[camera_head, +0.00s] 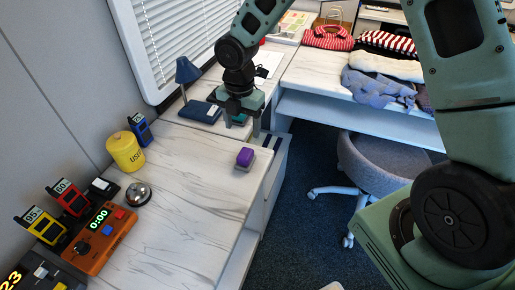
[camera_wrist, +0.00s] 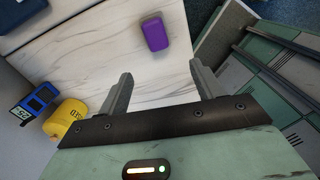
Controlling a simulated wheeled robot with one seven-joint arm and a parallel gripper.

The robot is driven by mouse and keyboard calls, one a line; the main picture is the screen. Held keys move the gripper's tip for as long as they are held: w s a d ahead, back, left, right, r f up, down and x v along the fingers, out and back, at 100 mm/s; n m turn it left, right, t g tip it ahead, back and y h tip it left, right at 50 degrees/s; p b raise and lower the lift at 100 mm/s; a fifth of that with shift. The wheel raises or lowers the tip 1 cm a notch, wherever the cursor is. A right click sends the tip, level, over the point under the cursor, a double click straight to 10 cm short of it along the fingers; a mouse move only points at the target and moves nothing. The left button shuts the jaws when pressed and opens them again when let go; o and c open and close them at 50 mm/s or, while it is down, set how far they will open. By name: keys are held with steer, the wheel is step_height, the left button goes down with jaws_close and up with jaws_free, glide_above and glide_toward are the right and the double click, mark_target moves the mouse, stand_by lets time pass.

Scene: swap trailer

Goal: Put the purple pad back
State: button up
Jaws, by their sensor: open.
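A yellow pot marked "USED" (camera_head: 125,151), a blue device (camera_head: 141,129), a silver bell (camera_head: 138,193) and an orange timer box (camera_head: 100,238) line the left side. A blue lamp (camera_head: 187,72) stands behind. A grey stool (camera_head: 380,163) is right of the desk. The desk's middle is clear.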

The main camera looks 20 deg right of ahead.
steer(key=s+a+r+m, duration=0.1)
steer(key=s+r+m, duration=0.3)
steer(key=s, duration=0.5)
steer(key=s+a+r+m, duration=0.2)
steer(key=s+r+m, duration=0.2)
steer(key=s+m, duration=0.4)
steer(key=s+a+r+m, duration=0.2)
steer(key=s+r+m, duration=0.2)
steer(key=s, duration=0.6)
steer(key=shift+s+r+m+y, duration=0.3)
steer(key=shift+r+m, duration=0.05)
steer(key=shift+m, duration=0.75)
